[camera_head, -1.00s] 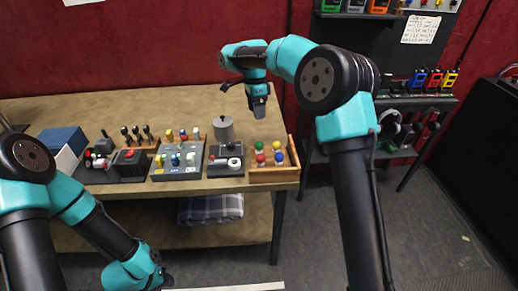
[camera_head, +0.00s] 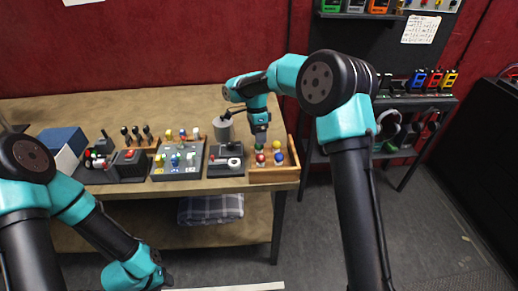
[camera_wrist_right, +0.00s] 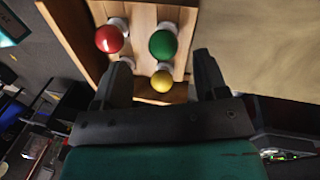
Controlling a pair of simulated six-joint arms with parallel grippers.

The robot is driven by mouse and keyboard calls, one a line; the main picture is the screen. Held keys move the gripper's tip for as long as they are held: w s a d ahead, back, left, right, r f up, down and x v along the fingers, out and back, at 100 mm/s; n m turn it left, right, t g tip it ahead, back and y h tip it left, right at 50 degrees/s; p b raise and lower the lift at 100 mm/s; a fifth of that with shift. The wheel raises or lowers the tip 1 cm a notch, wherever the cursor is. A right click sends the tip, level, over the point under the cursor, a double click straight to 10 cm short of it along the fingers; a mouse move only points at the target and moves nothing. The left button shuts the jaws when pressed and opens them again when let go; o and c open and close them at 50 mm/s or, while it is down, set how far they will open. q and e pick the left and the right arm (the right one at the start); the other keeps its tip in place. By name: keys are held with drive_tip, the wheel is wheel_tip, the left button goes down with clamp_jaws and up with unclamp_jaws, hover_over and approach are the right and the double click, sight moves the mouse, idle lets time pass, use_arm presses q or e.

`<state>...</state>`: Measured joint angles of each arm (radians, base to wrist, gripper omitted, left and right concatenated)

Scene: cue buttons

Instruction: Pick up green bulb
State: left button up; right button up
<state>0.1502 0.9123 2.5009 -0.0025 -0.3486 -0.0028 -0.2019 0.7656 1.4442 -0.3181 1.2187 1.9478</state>
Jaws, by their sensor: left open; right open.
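The green bulb (camera_wrist_right: 163,44) shows in the right wrist view, standing in a wooden tray (camera_wrist_right: 148,15) between the two open fingers of my right gripper (camera_wrist_right: 162,58). A red bulb (camera_wrist_right: 109,39) is to its left and a yellow bulb (camera_wrist_right: 162,81) just below it. In the head view my right gripper (camera_head: 261,140) points down over the back left of the tray (camera_head: 273,176). It covers much of the green bulb there. The gripper holds nothing. My left gripper (camera_head: 160,279) is low, in front of the table, open and empty.
A grey canister (camera_head: 223,130) stands left of my right gripper. A joystick box (camera_head: 226,161), a button panel (camera_head: 178,160) and several levers (camera_head: 137,135) stand further left. The back of the table is clear.

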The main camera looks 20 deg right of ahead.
sight(259, 149)
drive_tip(key=shift+s+f, duration=0.15)
drive_tip(key=shift+f, duration=1.15)
drive_tip(key=shift+s+f, duration=0.15)
drive_tip(key=shift+f, duration=1.15)
drive_tip(key=shift+c, duration=0.3)
drive_tip(key=c, duration=0.9)
